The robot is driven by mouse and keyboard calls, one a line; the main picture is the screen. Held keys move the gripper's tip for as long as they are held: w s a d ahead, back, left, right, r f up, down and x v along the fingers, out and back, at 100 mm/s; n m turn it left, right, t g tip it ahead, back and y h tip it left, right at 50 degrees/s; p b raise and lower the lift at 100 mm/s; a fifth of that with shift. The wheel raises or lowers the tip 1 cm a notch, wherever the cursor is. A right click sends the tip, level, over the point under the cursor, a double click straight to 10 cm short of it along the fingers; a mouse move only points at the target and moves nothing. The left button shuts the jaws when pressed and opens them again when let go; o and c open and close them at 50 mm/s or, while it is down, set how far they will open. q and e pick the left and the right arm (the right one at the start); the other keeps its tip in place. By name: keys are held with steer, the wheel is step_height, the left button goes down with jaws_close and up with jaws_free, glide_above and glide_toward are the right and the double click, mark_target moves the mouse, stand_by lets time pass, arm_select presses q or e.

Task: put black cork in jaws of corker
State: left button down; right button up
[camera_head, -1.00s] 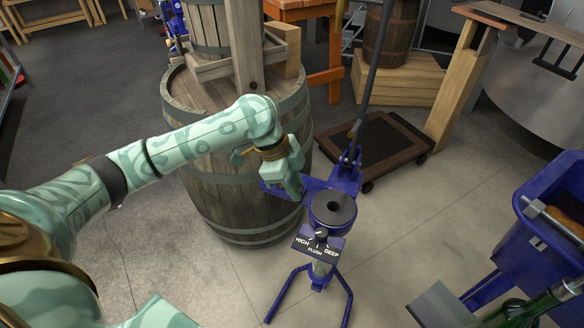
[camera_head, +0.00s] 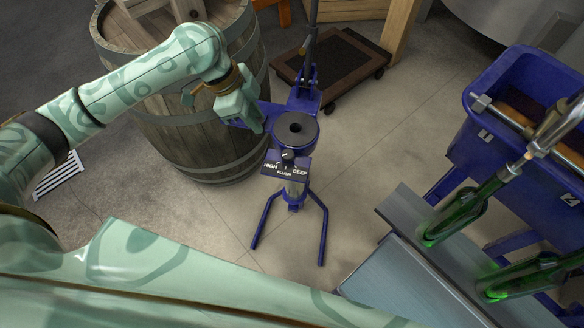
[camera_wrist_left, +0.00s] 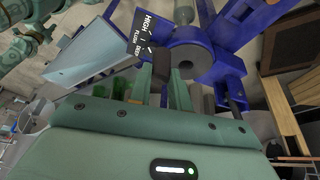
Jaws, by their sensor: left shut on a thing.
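The blue corker (camera_head: 303,98) stands on the floor on splayed legs. Its round dark disc with a central hole (camera_head: 296,129) sits above a dial plate marked HIGH, FLUSH and DEEP (camera_head: 287,165). My left gripper (camera_head: 256,126) is beside the disc, on its left, in the head view. In the left wrist view my left gripper (camera_wrist_left: 166,88) is shut on a dark block that looks like the black cork (camera_wrist_left: 161,64). There the cork shows close to the corker's disc (camera_wrist_left: 194,57), apart from its hole as far as I can tell. The cork is hidden in the head view. My right gripper is not visible.
A wooden barrel (camera_head: 190,130) stands just behind and left of the corker. A dark wheeled platform (camera_head: 335,65) is behind it. At right are a blue tub (camera_head: 480,90), a grey bench (camera_head: 400,275) and green bottles (camera_head: 455,215). Floor right of the corker is clear.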

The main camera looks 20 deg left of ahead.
arm_select(q)
glide_above(301, 130)
steer(key=a, duration=0.2)
step_height(301, 130, down, 6)
steer(key=shift+s+r, duration=0.15)
steer(key=shift+r, duration=0.1)
steer(key=shift+r, duration=0.1)
stand_by(0.3)
steer(key=shift+p, duration=0.35)
steer(key=shift+s+p, duration=0.1)
steer(key=shift+p, duration=0.2)
steer(key=shift+f+b, duration=0.5)
steer(key=shift+f, duration=0.65)
stand_by(0.4)
